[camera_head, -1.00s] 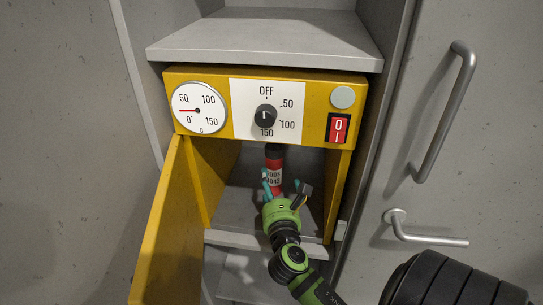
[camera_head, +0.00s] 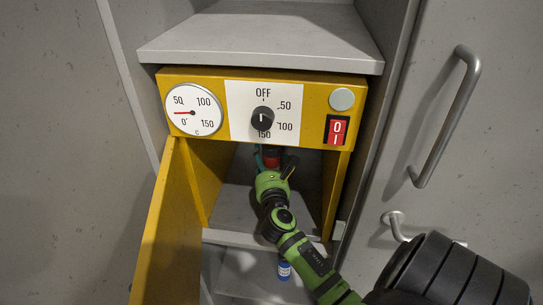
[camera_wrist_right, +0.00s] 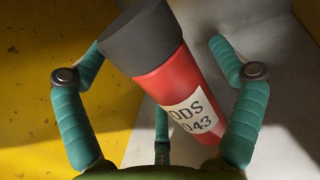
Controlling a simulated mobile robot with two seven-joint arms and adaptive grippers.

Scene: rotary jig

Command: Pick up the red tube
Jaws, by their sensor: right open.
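The red tube (camera_head: 273,160) has a dark grey cap and a white label, and stands inside the open yellow compartment. In the head view it is mostly hidden behind my right gripper (camera_head: 275,169). In the right wrist view the red tube (camera_wrist_right: 180,85) appears tilted and fills the middle. The teal fingers of my right gripper (camera_wrist_right: 160,50) are spread on both sides of it, with another finger partly behind it. Gaps show between the side fingers and the tube, so the gripper is open around it. My left gripper is not in view.
The yellow door (camera_head: 165,235) hangs open at the left of the compartment. The control panel (camera_head: 265,112) with dial and knob overhangs the opening. A blue tube (camera_head: 284,270) stands on the lower shelf below my right arm. A door handle (camera_head: 445,115) is at the right.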

